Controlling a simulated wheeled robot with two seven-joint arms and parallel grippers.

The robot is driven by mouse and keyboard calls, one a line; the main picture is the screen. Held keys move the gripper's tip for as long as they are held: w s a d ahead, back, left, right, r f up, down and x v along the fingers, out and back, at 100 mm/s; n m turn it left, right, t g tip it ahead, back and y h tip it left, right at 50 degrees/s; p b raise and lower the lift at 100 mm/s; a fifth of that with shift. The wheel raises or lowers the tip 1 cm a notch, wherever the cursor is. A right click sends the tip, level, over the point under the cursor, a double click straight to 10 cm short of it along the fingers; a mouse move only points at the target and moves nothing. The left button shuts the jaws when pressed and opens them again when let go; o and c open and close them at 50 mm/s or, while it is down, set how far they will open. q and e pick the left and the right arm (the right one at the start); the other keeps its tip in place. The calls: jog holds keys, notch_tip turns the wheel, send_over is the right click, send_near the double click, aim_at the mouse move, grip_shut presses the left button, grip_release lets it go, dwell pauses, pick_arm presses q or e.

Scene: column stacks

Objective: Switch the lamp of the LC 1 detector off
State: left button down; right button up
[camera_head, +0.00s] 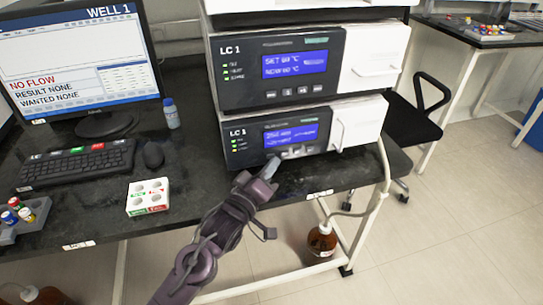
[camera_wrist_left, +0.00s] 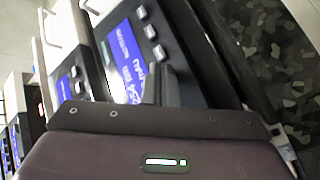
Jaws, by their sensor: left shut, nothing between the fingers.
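The LC 1 detector (camera_head: 250,142) is the lower unit of the stack. It has a blue display (camera_head: 292,134), a row of buttons (camera_head: 308,149) below it and small green lights at its left. In the left wrist view the tilted display (camera_wrist_left: 126,58) reads 254 nm and mAU, with grey buttons (camera_wrist_left: 150,31) beside it. My left gripper (camera_head: 272,165) is shut and empty, its tip close to the lower edge of the detector's front, by the buttons. I cannot tell whether it touches. The tip hides part of the panel. My right gripper is not in view.
Above sits another LC 1 unit (camera_head: 272,72) showing SET and NOW temperatures. A monitor (camera_head: 75,62) reads NO FLOW. A keyboard (camera_head: 78,163), mouse (camera_head: 153,154), small bottle (camera_head: 171,113) and white vial block (camera_head: 148,196) lie left on the black bench (camera_head: 105,210). A brown bottle (camera_head: 322,241) stands below.

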pick_arm(q)
jog(key=shift+w+a, duration=0.15)
jog(key=shift+w, duration=0.2)
dwell(0.6)
dwell(0.3)
jog(key=shift+s+d+p, duration=0.25)
jog(key=shift+s+p, duration=0.4)
jog(key=shift+s, duration=0.15)
jog(key=shift+s+d, duration=0.15)
jog(key=shift+s, duration=0.2)
jog(key=s+p, duration=0.1)
jog(key=s, duration=0.1)
jog(key=s+d+p, duration=0.1)
jog(key=s, duration=0.1)
jog(key=shift+d, duration=0.15)
